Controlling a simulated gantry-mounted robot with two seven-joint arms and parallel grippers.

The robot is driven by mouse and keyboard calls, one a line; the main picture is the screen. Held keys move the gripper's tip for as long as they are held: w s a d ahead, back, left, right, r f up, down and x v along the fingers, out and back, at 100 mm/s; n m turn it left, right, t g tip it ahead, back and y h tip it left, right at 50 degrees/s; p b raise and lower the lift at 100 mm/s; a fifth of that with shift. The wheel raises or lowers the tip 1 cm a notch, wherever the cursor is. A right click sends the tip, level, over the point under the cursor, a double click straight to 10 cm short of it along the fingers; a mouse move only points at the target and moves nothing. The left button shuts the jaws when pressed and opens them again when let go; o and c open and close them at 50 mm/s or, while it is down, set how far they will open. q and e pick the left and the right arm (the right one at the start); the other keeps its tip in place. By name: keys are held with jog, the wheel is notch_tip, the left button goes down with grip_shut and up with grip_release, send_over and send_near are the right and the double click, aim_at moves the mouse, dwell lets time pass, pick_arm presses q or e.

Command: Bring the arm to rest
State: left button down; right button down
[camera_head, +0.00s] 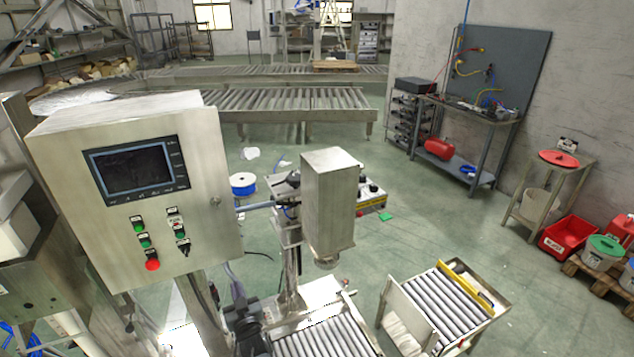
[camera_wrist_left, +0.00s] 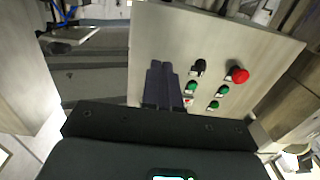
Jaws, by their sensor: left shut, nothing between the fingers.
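My left gripper (camera_wrist_left: 162,70) shows in the left wrist view as two dark fingers side by side, shut and empty. The fingers lie in front of the control panel's metal face (camera_wrist_left: 265,45), beside a black selector switch (camera_wrist_left: 199,67) and several green buttons. I cannot tell the exact gap to the panel. A red button (camera_wrist_left: 237,75) is farther right. In the head view the control panel (camera_head: 190,150) stands at the left with a dark screen (camera_head: 137,171). I cannot make out the left gripper clearly there. My right gripper is in neither view.
A metal box on a post (camera_head: 330,200) stands right of the panel. Short roller conveyors (camera_head: 445,310) are at the front, and a long roller conveyor (camera_head: 290,100) crosses the back. A workbench (camera_head: 470,115) stands at the right wall. Green floor (camera_head: 430,220) is open between.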

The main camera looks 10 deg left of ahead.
pick_arm(q)
jog(key=s+a+f+m+g, duration=0.1)
jog(key=s+a+f, duration=0.1)
jog(key=s+f, duration=0.65)
jog(key=s+d+f+m+h, duration=0.1)
jog(key=s+f+m+h, duration=0.35)
jog(key=s, duration=0.85)
jog(key=s+d+r+m+g+h, duration=0.25)
jog(key=s+d+r+g, duration=0.2)
jog(key=s+d, duration=0.35)
jog(key=s+d+r+m+g+h, duration=0.2)
jog(key=s+d+r+g+h, duration=0.3)
jog(key=s, duration=0.5)
notch_tip(320, 180, up, 16)
jog(key=d+p, duration=0.1)
jog(key=p, duration=1.5)
jog(key=shift+s+y+p, duration=0.2)
jog(key=shift+y+p, duration=0.1)
jog(key=shift+p, duration=0.05)
